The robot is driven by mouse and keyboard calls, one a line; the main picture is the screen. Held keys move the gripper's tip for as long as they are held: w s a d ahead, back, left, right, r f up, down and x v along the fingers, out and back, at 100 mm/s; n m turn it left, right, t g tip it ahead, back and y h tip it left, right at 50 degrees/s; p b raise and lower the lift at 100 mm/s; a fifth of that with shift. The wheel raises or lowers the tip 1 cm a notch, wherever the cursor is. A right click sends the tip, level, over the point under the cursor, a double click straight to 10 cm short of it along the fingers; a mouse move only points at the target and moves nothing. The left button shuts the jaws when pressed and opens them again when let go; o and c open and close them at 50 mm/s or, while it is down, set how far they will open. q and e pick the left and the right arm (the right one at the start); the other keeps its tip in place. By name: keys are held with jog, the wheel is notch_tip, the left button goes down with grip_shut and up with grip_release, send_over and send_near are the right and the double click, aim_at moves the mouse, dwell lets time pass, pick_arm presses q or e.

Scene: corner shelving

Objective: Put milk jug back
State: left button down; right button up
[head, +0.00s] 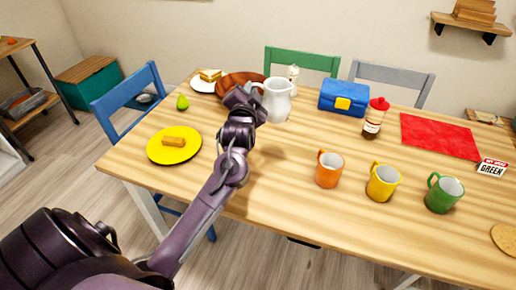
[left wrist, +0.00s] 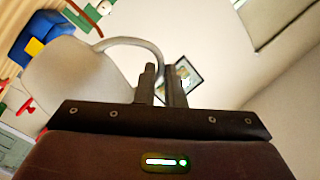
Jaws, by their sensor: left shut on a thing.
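The white milk jug (head: 276,101) stands at the back middle of the wooden table in the head view, its handle toward my left gripper. My left gripper (head: 246,92) is at the handle, shut on it. In the left wrist view the jug (left wrist: 75,80) appears large at the left, and its curved handle runs to the fingers of my left gripper (left wrist: 160,88). I cannot tell whether the jug's base touches the table. My right gripper is in neither view.
Orange (head: 328,172), yellow (head: 382,184) and green (head: 443,195) mugs stand nearer. A yellow plate (head: 157,152) lies left.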

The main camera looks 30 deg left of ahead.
pick_arm(q)
notch_tip(320, 180, down, 17)
dwell(0.4)
jog(key=c, duration=2)
grip_release()
jog(key=shift+f, duration=0.2)
jog(key=o, duration=0.5)
jog(key=shift+r, duration=0.2)
jog(key=v, duration=1.2)
jog(key=shift+d+b, duration=0.1)
jog(key=shift+b, duration=0.2)
